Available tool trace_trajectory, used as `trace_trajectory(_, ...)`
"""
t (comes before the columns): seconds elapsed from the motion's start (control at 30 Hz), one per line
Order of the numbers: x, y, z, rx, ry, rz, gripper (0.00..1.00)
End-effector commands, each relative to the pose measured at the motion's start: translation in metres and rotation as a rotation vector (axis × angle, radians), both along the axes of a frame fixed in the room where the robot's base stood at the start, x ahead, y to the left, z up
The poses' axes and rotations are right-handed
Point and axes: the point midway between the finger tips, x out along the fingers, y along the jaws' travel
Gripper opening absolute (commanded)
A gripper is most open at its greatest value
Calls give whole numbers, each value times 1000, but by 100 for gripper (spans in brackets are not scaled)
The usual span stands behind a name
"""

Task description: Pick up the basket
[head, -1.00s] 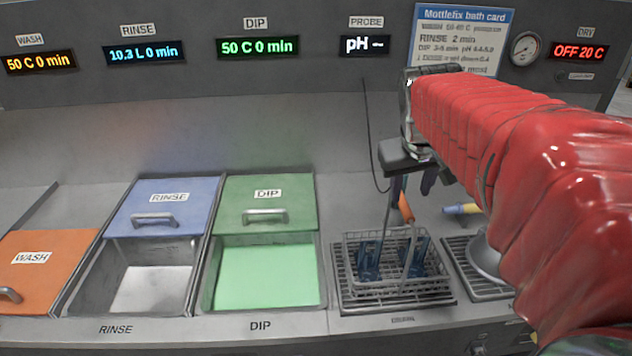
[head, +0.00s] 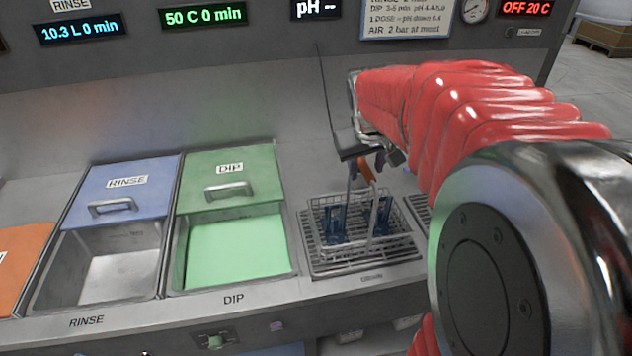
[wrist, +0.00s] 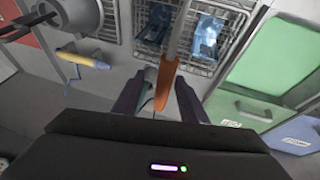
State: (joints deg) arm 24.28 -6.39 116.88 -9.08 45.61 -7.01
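The wire basket (head: 388,238) stands on a slatted drain rack to the right of the green DIP bath, with blue pieces (head: 335,222) in it. Its grey handle rises to an orange grip (head: 367,175), which also shows in the wrist view (wrist: 164,85). My gripper (head: 366,166) is above the basket, pointing down. In the wrist view my gripper (wrist: 160,100) has its two dark purple fingers apart, one on each side of the orange grip. A gap shows on both sides; I cannot tell the exact depth.
The green DIP bath (head: 285,245) and the RINSE bath (head: 75,270) are open, their lids slid back. A second slatted rack (head: 418,208) is to the right, partly hidden by my arm. A yellow and blue tool (wrist: 85,60) lies left in the wrist view.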

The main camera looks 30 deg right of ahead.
Motion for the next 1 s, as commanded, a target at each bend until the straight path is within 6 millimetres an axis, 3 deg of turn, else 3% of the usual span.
trace_trajectory(0.33,15,-6,-38,0,2,0,39)
trace_trajectory(0.9,16,-7,-40,0,0,0,39)
trace_trajectory(1.0,16,-7,-40,0,0,0,32)
